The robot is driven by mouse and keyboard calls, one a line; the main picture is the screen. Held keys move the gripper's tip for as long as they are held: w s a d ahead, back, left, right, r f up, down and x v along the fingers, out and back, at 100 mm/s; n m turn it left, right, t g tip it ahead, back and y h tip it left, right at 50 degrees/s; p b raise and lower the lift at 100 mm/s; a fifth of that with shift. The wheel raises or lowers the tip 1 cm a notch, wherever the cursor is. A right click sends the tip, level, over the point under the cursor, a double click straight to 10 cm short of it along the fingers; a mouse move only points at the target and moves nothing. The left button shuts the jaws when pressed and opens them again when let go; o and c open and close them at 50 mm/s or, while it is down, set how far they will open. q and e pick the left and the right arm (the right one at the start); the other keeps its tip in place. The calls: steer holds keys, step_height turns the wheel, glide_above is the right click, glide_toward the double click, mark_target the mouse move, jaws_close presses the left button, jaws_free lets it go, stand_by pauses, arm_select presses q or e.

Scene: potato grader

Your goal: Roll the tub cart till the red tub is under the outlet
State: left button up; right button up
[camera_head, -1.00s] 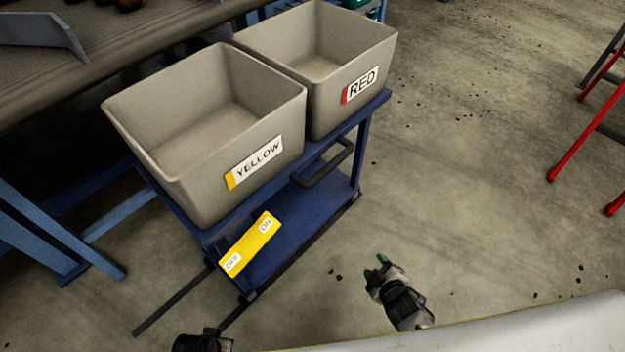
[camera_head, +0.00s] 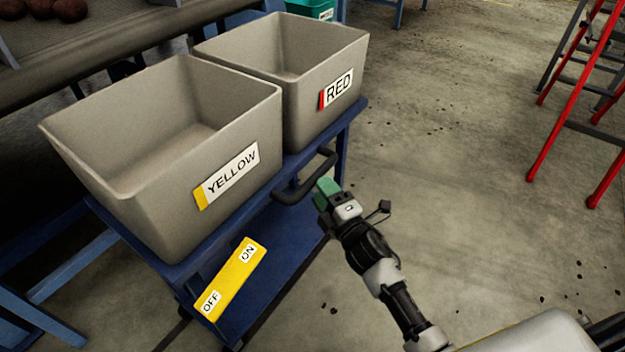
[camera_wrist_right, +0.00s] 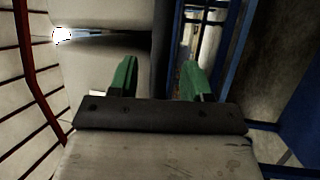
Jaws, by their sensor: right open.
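The blue tub cart (camera_head: 285,262) stands at the left in the head view. It bears two grey tubs, the yellow-labelled tub (camera_head: 110,185) nearer and the red-labelled tub (camera_head: 305,108) behind it. A black handle (camera_head: 290,193) sticks out from the cart's side below the tubs. My left gripper is out of view, and I cannot make out the outlet.
A yellow plate (camera_head: 232,280) marked ON and OFF sits low on the cart. A conveyor (camera_head: 90,60) with potatoes runs at the upper left, close to the tubs. A red ladder-like frame (camera_head: 568,105) stands at the right. The floor between is clear apart from small crumbs.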

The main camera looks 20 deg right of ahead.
mark_target(313, 179)
steer(key=shift+x, duration=2.25)
steer(key=shift+c, duration=0.2)
jaws_close()
